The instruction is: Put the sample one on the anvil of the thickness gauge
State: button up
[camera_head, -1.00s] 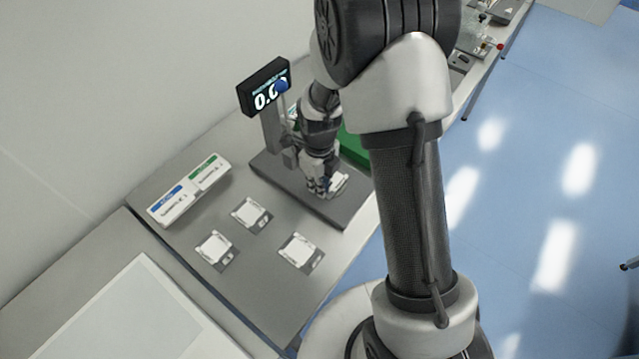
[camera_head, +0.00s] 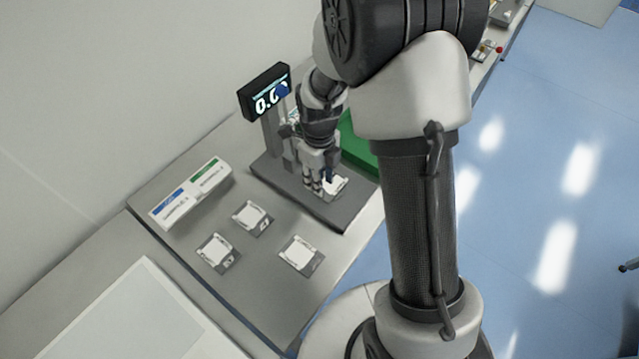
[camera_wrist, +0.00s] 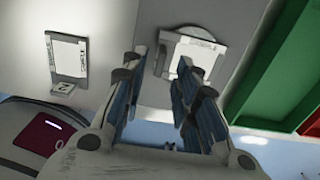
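The thickness gauge has a dark grey base (camera_head: 345,215), an upright post and a display (camera_head: 266,91). A white sample on a small plate (camera_head: 337,186) lies on the base, beside my gripper. It also shows in the wrist view (camera_wrist: 190,50), flat, at the fingertips; its label is too small to read. My gripper (camera_head: 319,190) is low over the gauge base. In the wrist view its fingers (camera_wrist: 162,72) stand apart, with a visible gap and nothing clearly clamped between them. The fingers hide part of the sample's lower edge and the anvil's outline.
Three similar samples (camera_head: 251,215) (camera_head: 217,252) (camera_head: 299,254) lie on the table left of and in front of the gauge. A label stand (camera_head: 190,194) with blue and green stripes is behind them. A green tray (camera_head: 357,147) stands close on the gauge's right.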

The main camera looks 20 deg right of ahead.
jog(key=s+r+n+t+p, duration=0.1)
jog(key=s+r+n, duration=0.15)
jog(key=r, duration=0.55)
jog(key=s+r+n, duration=0.1)
jog(key=r+n, duration=0.3)
jog(key=r, duration=0.4)
jog(key=s+r+n+t, duration=0.1)
jog(key=s+r+n, duration=0.4)
jog(key=s+n, duration=0.4)
jog(key=s+r+n+t, duration=0.2)
jog(key=s+r+n, duration=0.3)
jog(key=s+n, duration=0.4)
jog(key=n, duration=0.4)
jog(key=shift+t, duration=0.3)
